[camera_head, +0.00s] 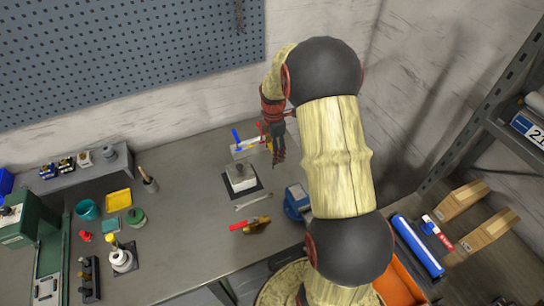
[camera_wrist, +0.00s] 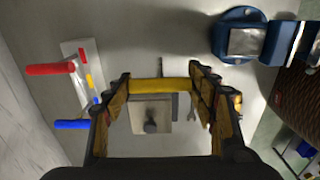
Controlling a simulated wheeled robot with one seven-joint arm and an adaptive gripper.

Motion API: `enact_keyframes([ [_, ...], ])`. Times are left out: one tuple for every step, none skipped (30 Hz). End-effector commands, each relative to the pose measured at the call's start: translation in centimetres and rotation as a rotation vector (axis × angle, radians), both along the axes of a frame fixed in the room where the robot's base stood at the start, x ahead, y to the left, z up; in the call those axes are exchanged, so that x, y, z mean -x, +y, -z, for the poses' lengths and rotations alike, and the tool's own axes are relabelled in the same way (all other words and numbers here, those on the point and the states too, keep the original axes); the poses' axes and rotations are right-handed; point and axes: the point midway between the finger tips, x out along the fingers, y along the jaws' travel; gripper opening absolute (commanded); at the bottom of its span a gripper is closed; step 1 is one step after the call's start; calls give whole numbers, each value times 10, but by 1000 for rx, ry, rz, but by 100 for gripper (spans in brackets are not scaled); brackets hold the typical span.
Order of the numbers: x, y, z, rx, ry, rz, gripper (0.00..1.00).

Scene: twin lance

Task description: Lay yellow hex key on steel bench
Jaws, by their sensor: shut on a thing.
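My gripper (camera_head: 278,152) hangs over the back of the grey steel bench (camera_head: 190,215), to the right of a pale key holder (camera_head: 242,152). In the wrist view my gripper (camera_wrist: 160,82) is shut on the yellow hex key (camera_wrist: 160,86), which spans crosswise between the two fingers. The key looks to be above the bench, but the exact height is unclear. The holder (camera_wrist: 70,52) at left in the wrist view carries a red key (camera_wrist: 50,69) and a blue key (camera_wrist: 72,125). In the head view the arm and fingers hide most of the yellow key.
A pale block with a knob (camera_head: 240,182) stands on a dark mat below the gripper. A wrench (camera_head: 253,200), red-handled pliers (camera_head: 248,224) and a blue vise (camera_head: 297,203) lie nearer the front. Cups and small tools crowd the left. The bench middle has bare room.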

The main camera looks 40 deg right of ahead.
Motion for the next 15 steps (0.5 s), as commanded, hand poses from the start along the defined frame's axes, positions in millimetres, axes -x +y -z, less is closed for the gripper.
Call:
enact_keyframes([
  [-4,-1,4,0,0,0,32],
  [-5,-2,6,0,0,0,32],
  [-6,-2,7,0,-1,0,32],
  [-7,-2,8,0,-1,0,32],
  [-8,-3,9,0,0,0,32],
  [-9,-3,11,0,0,0,32],
  [-10,-3,13,0,1,0,32],
  [-12,-4,15,0,1,0,32],
  [-13,-4,20,0,1,0,32],
  [-12,-4,24,0,1,0,32],
  [-12,-4,29,0,1,0,32],
  [-12,-4,35,0,1,0,32],
  [-12,-4,39,-1,2,0,32],
  [-12,-4,43,-1,2,0,32],
  [-12,-4,45,0,0,0,32],
])
